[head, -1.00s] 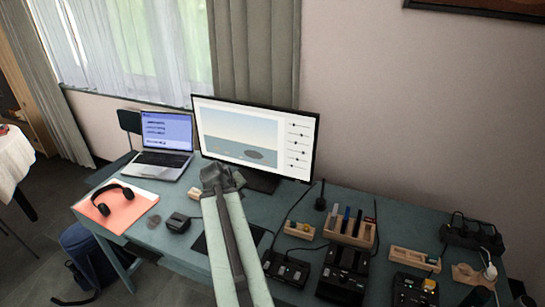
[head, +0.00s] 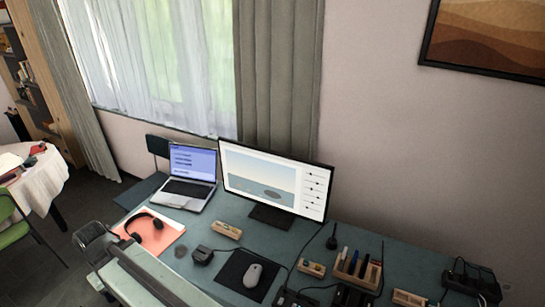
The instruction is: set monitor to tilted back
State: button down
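The monitor (head: 275,182) stands on its dark foot (head: 271,216) at the back of the desk, screen lit, facing the room. It looks close to upright, with at most a slight lean; its exact tilt is hard to judge from this high view. My gripper (head: 90,234) is at the lower left, low in the picture in front of the desk's left end, well apart from the monitor. My arm (head: 150,283) runs to it from the bottom edge. Its fingers are not clear enough to tell open from shut, and I see nothing held.
A laptop (head: 189,179) stands left of the monitor. Headphones (head: 146,229) lie on an orange folder (head: 165,237). A mouse (head: 252,276) lies on a dark pad (head: 235,270). A pen holder (head: 357,269) and other small items fill the right side. A curtain and wall are behind.

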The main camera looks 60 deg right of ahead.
aim_at(301, 187)
jog(key=z, duration=1.75)
